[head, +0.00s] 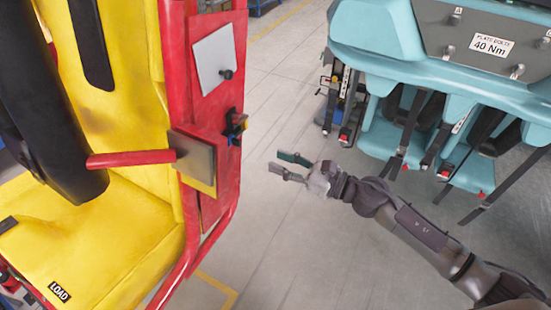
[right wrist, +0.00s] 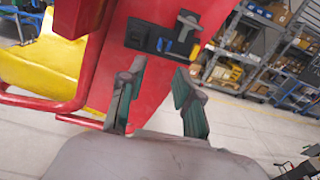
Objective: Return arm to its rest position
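My right arm reaches in from the lower right of the head view. Its gripper (head: 290,167) is open and empty, in free space over the floor between the red and yellow coaster seat and the teal car. In the right wrist view the two fingers of this gripper (right wrist: 155,100) stand apart with nothing between them. Beyond them is the seat's red side panel (right wrist: 100,60), with a black latch plate (right wrist: 163,38) that has a grey handle and a blue part. My left gripper is in neither view.
The yellow seat (head: 110,235) with a red bar (head: 130,159) fills the left of the head view. The teal car (head: 380,50), labelled "40 Nm", hangs at the right with straps and buckles below. Shelves with bins (right wrist: 265,50) stand farther back. Grey floor (head: 290,240) between is clear.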

